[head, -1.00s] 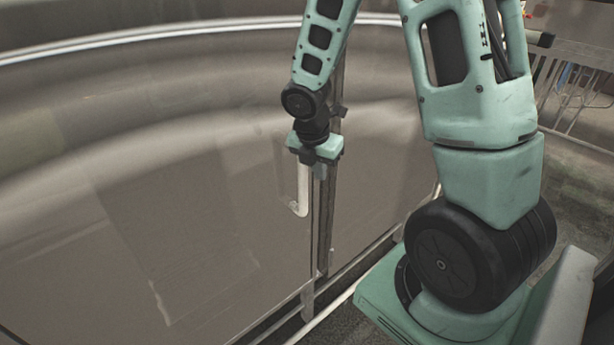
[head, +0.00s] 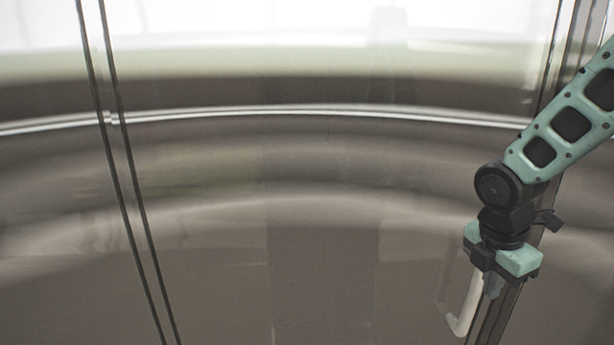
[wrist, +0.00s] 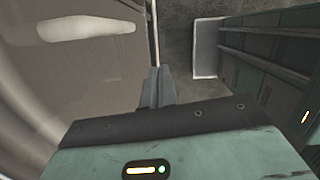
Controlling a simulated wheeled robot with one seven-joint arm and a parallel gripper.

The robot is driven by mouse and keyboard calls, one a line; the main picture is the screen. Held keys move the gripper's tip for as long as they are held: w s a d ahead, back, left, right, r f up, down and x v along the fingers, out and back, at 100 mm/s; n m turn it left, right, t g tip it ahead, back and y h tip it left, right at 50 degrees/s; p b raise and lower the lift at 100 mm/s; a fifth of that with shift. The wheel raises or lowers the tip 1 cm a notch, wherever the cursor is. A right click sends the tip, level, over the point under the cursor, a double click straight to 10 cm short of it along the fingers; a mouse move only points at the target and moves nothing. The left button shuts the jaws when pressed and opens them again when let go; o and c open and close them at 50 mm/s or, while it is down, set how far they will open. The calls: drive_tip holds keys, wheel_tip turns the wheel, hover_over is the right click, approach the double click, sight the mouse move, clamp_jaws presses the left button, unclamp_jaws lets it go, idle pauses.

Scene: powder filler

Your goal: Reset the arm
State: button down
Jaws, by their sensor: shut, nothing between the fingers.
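My gripper (head: 491,288) hangs downward at the lower right of the head view, on the end of my teal arm. Its fingers are shut and empty; they also show in the wrist view (wrist: 156,87). A pale curved door handle (head: 464,318) is just left of the gripper in the head view. The handle appears apart from the fingers in the wrist view (wrist: 85,25), at the upper left. Whether the fingers touch the panel behind them cannot be told.
A large glossy, reflective panel (head: 300,250) fills most of the head view, with a dark double seam (head: 130,200) at left. A dark green ribbed structure (wrist: 265,65) stands at the right in the wrist view, with grey floor (wrist: 180,50) beside it.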

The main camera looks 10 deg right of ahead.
drive_tip(key=s+a+f+m+y+b, duration=0.1)
drive_tip(key=s+a+f+m+b, duration=0.3)
drive_tip(key=a, duration=0.4)
drive_tip(key=s+a+f+m+y+b, duration=0.1)
drive_tip(key=s+a+f+m+b, duration=0.2)
drive_tip(key=s+a, duration=0.3)
drive_tip(key=s+a+f+m+b, duration=0.4)
drive_tip(key=s+a+f+b, duration=0.1)
drive_tip(key=a, duration=0.5)
drive_tip(key=shift+s+m+g+y+b, duration=0.3)
drive_tip(key=shift+s+g+y+b, duration=0.05)
drive_tip(key=shift+s+g+y, duration=0.1)
